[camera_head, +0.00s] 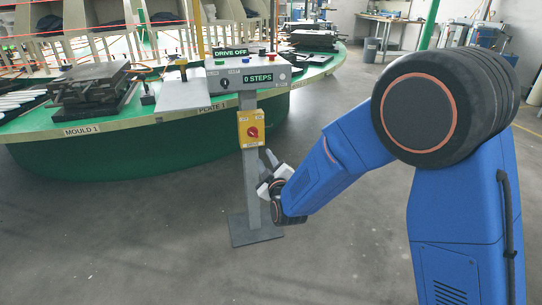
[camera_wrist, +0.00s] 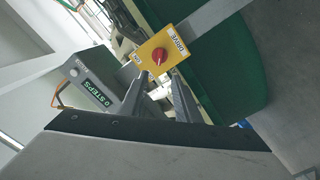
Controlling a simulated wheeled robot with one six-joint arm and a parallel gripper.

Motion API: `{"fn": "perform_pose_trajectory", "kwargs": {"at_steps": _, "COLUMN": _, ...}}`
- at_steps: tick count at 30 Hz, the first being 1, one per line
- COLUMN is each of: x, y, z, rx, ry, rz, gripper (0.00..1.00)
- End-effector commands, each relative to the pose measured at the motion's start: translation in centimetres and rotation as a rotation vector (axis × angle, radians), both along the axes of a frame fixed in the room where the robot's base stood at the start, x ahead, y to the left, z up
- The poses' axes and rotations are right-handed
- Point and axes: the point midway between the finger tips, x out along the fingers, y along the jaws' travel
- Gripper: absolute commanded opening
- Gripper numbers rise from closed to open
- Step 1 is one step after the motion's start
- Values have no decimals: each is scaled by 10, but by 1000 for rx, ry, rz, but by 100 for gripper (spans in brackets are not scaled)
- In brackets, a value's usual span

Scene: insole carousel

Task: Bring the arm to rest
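My gripper (camera_head: 267,160) is at the end of my blue arm (camera_head: 345,160), which reaches left and down towards the control post (camera_head: 251,185). In the wrist view its two fingers (camera_wrist: 158,85) stand apart with nothing visible between them, so it is open and empty. Beyond the fingertips is the yellow switch box (camera_wrist: 163,55) with a red knob. In the head view the box (camera_head: 251,129) is on the post, just above my gripper. I see no clear contact between them.
A console (camera_head: 247,74) tops the post, with displays reading "DRIVE OFF" and "0 STEPS". Behind it is the green carousel (camera_head: 110,150), carrying a dark mould (camera_head: 90,84) at left and labelled plates. The grey floor (camera_head: 150,240) in front is clear.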

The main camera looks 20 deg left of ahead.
Motion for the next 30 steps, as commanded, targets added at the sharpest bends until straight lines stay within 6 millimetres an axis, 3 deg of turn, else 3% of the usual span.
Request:
{"fn": "perform_pose_trajectory", "kwargs": {"at_steps": 5, "x": 7, "y": -21, "z": 13, "rx": 12, "ry": 49, "rz": -12, "gripper": 30}}
{"fn": "perform_pose_trajectory", "kwargs": {"at_steps": 16, "x": 11, "y": -133, "z": 56, "rx": 68, "ry": 318, "rz": -87, "gripper": 30}}
{"fn": "perform_pose_trajectory", "kwargs": {"at_steps": 23, "x": -8, "y": -208, "z": 75, "rx": 104, "ry": 484, "rz": -157, "gripper": 30}}
{"fn": "perform_pose_trajectory", "kwargs": {"at_steps": 30, "x": -47, "y": -285, "z": 87, "rx": 144, "ry": 652, "rz": -251, "gripper": 30}}
